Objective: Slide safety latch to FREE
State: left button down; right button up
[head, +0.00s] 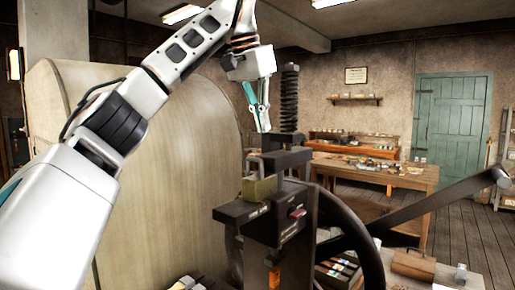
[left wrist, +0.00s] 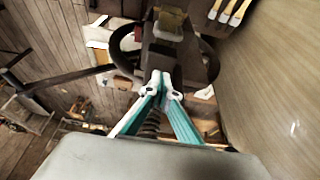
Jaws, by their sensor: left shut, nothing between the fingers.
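The dark press head (head: 265,222) stands at lower centre in the head view, with pale lettering on its front. A small red piece (head: 297,212) sits on its right face; it may be the safety latch, but the lettering is too small to read. A brass padlock-like block (head: 259,188) sits on top, and shows near the top of the left wrist view (left wrist: 170,24). My left gripper (head: 264,126) is shut and empty, pointing down above and apart from the press head; its fingers fill the middle of the left wrist view (left wrist: 163,90). My right gripper is not in view.
A dark handwheel (head: 362,232) curves around the press, with a long lever (head: 435,202) reaching right. A black coil spring (head: 289,100) rises behind the gripper. A large beige curved body (head: 150,190) stands left. A wooden workbench (head: 400,176) is behind.

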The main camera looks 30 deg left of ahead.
aim_at(269, 155)
pick_arm(q)
jog(key=x, duration=0.5)
jog(key=shift+w+f, duration=0.15)
jog(key=shift+f, duration=0.15)
jog(key=shift+s+f, duration=0.15)
jog(key=shift+s, duration=0.1)
jog(key=s, duration=0.2)
jog(key=shift+s+a+f, duration=0.15)
jog(key=shift+s, duration=0.2)
jog(key=shift+s+f, duration=0.1)
jog(key=shift+s, duration=0.15)
jog(key=shift+s, duration=0.1)
